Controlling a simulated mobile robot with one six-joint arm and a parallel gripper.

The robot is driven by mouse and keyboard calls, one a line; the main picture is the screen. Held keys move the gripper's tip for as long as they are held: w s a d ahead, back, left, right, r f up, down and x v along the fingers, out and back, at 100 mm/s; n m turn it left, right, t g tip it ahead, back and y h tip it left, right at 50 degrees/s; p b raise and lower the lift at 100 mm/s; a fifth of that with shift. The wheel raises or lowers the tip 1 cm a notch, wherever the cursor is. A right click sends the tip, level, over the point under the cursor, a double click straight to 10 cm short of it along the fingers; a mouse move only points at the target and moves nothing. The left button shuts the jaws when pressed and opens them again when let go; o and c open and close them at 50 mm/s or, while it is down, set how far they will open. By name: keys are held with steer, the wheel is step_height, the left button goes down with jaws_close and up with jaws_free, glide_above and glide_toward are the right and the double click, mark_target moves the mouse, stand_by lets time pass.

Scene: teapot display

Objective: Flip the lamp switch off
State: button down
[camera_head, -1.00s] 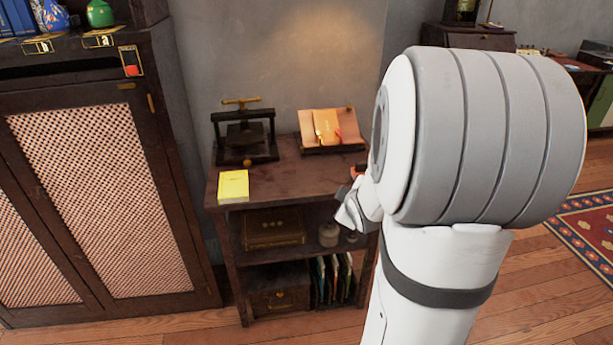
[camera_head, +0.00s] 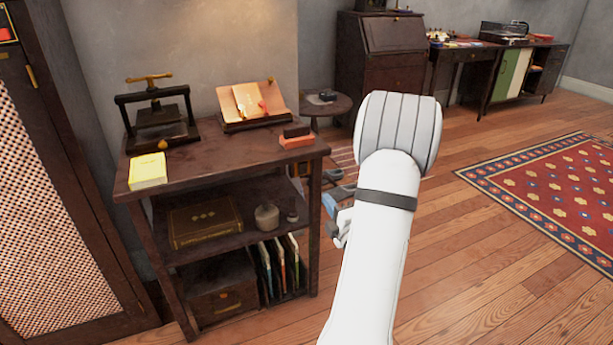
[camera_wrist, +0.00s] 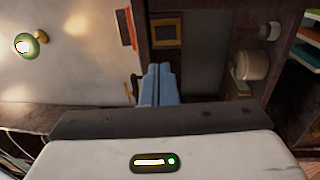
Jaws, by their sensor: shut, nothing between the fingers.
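In the wrist view, which is turned sideways, a lit lamp (camera_wrist: 28,45) with a green shade and a brass mount is on the pale wall at the far left. I cannot make out its switch in either current view. My gripper's blue fingers (camera_wrist: 160,85) are shut and empty, well apart from the lamp. In the head view my gripper (camera_head: 338,195) is low beside the right side of the dark shelf unit (camera_head: 225,170), partly hidden by my arm. The lamp itself is outside the head view; only a warm glow shows on the wall.
On the shelf unit's top are a press (camera_head: 158,115), a yellow pad (camera_head: 147,171), an open book (camera_head: 254,103) and a red-orange item (camera_head: 296,138). A round side table (camera_head: 340,105) stands behind. Open wooden floor and a red rug (camera_head: 555,190) lie right.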

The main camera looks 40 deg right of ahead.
mark_target(304, 166)
steer(key=b+x, duration=0.2)
steer(key=x, duration=1.2)
steer(key=shift+d, duration=0.1)
